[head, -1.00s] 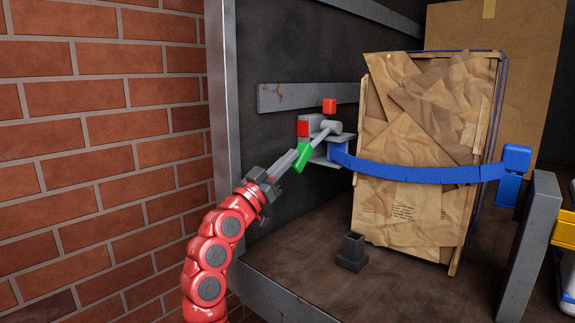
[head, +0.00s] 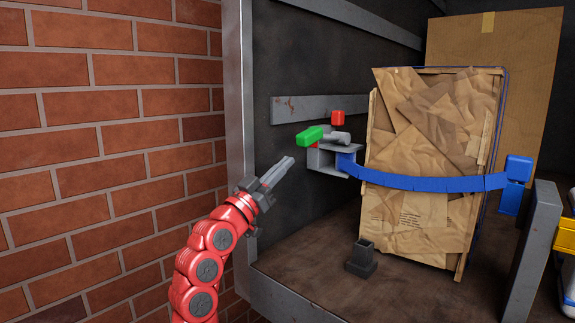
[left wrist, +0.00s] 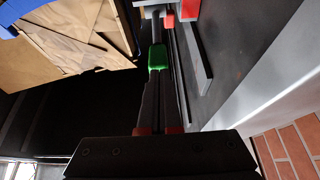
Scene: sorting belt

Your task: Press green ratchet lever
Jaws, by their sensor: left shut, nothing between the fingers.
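The green ratchet lever handle (head: 310,136) sticks out to the left from a grey ratchet body (head: 328,156) on the dark wall. A blue strap (head: 425,180) runs from the ratchet across a wrapped package (head: 425,130). My left gripper (head: 289,162) is shut and empty, its tips just below and left of the green handle, with a small gap showing in the head view. In the left wrist view the green handle (left wrist: 157,58) lies straight beyond the tips of my left gripper (left wrist: 158,76); contact cannot be told there. My right gripper is not in view.
Red blocks (head: 338,117) sit by the ratchet. A metal rail (head: 310,107) runs along the wall behind it. A small dark socket (head: 361,258) stands on the floor before the package. A metal post (head: 246,130) and brick wall (head: 110,120) are left.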

